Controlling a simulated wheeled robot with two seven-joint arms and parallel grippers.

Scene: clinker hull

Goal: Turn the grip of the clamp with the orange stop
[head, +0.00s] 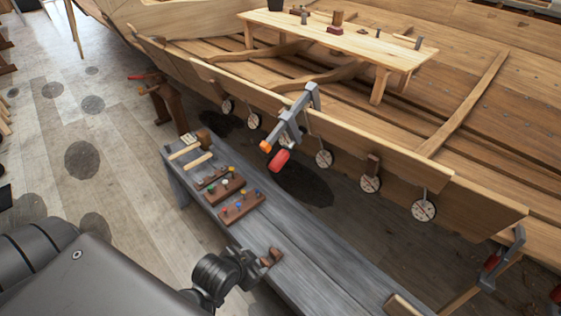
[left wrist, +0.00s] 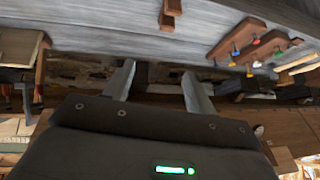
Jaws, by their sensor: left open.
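The clamp with the orange stop (head: 292,122) is a grey bar clamp on the edge of the hull's plank, in the middle of the head view. Its orange stop (head: 265,146) is at the lower end of the bar. Its red grip (head: 279,160) hangs just below, over the bench's far side. My left gripper (head: 250,264) is over the grey bench, nearer to me than the clamp and well apart from it. In the left wrist view its two fingers (left wrist: 158,80) are spread with nothing between them. My right gripper is not in view.
The grey bench (head: 315,278) holds wooden racks with coloured pegs (head: 240,206) and a small brown block (head: 271,257) close to my left gripper. Another red-gripped clamp (head: 492,265) is at right. Round discs (head: 424,210) hang along the plank. Open floor lies left.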

